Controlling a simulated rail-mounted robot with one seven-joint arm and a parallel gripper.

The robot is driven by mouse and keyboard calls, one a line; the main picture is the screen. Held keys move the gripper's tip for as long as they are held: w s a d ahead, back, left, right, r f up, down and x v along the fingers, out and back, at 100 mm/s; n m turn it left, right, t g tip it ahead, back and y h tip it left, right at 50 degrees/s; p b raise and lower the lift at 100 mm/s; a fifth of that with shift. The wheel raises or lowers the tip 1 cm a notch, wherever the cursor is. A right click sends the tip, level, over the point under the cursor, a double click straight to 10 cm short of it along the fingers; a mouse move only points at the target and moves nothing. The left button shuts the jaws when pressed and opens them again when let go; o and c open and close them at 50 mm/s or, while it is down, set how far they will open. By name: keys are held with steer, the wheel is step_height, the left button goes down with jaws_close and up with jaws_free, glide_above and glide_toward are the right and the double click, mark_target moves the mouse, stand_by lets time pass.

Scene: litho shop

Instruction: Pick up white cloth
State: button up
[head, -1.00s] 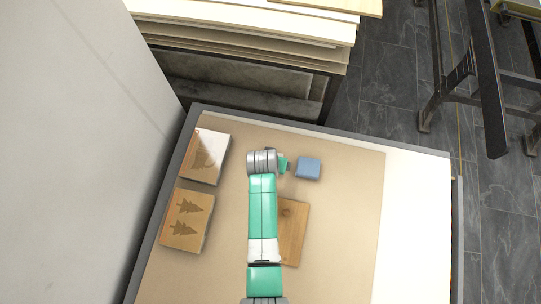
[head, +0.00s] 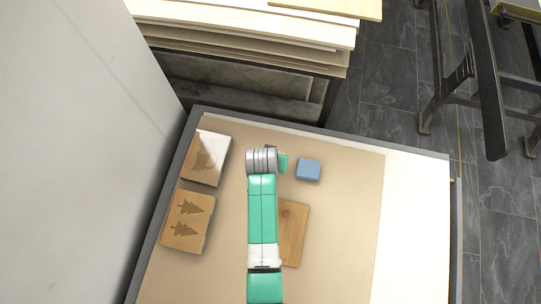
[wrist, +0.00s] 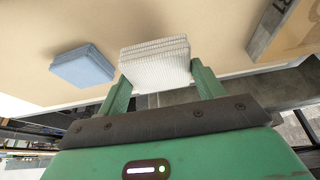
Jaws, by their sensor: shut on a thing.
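The white cloth (wrist: 156,65) is a folded, ribbed stack in the wrist view. It sits between the two green fingers of my gripper (wrist: 160,84), which is shut on it. In the head view my arm hides the cloth, and only a bit of my green gripper (head: 283,163) shows beyond the grey wrist. I cannot tell for certain whether the cloth is clear of the table.
A blue folded cloth (head: 308,170) lies just right of my gripper; it also shows in the wrist view (wrist: 82,66). A wooden board (head: 294,232) lies partly under my arm. Two tree-pattern blocks (head: 187,221) (head: 206,158) lie left. The tabletop's right side (head: 345,210) is clear.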

steer(key=s, duration=0.5)
steer(key=s+a+p, duration=0.1)
steer(key=s, duration=0.4)
steer(key=s+a+r, duration=0.1)
steer(key=s, duration=0.4)
steer(key=shift+s, duration=0.3)
